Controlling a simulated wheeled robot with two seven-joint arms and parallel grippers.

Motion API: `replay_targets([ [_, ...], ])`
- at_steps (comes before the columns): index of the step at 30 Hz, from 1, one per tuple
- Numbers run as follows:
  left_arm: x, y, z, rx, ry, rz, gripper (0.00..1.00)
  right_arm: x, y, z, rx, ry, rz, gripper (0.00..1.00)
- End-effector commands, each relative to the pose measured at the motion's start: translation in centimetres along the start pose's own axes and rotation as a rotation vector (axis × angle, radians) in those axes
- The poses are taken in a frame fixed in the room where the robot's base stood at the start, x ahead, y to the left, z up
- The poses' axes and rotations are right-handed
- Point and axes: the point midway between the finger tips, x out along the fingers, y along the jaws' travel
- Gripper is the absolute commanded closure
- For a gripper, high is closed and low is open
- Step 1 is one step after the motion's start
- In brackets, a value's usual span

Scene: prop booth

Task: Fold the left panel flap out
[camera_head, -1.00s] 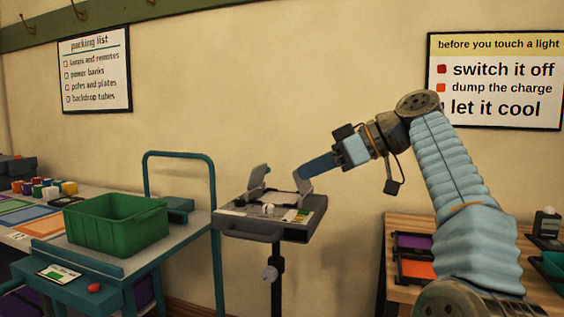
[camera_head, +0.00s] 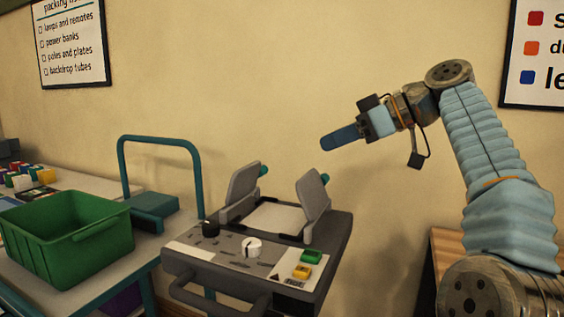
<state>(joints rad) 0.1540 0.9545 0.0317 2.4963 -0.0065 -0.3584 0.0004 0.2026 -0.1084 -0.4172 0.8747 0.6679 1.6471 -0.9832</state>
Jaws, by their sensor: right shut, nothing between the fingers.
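The panel light (camera_head: 255,255) is a grey box on a stand, with a handle at its front, knobs and coloured buttons. Its left panel flap (camera_head: 243,187) stands up at the left side of the pale panel, tilted a little, with a teal tab at its top edge. The right flap (camera_head: 313,195) stands up on the other side, also with a teal tab. My right gripper (camera_head: 325,143) has its blue fingers shut and empty, in the air above and right of the right flap, apart from it. My left gripper is not in view.
A green crate (camera_head: 62,246) stands on a cart with a teal rail (camera_head: 160,139) at the left. Coloured blocks (camera_head: 28,179) lie on the bench behind it. A wooden table (camera_head: 443,246) is partly hidden by my right arm. The air above the panel is free.

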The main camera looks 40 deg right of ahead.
Motion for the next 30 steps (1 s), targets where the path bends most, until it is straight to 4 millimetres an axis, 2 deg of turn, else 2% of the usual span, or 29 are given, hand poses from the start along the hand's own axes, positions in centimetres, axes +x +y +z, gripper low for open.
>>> replay_targets([
  [12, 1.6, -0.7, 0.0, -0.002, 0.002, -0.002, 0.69, 8.6, -0.1, 0.2, -0.001, -0.003, -0.004, 1.0],
  [16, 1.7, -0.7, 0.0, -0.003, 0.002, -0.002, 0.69, 10.8, -0.1, 0.1, -0.001, -0.003, -0.002, 1.0],
  [22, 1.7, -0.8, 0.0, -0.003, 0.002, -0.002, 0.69, 12.6, -0.1, 0.1, -0.001, -0.002, -0.001, 1.0],
  [30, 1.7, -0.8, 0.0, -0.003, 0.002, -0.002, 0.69, 13.0, -0.1, 0.0, -0.001, -0.002, 0.0, 1.0],
])
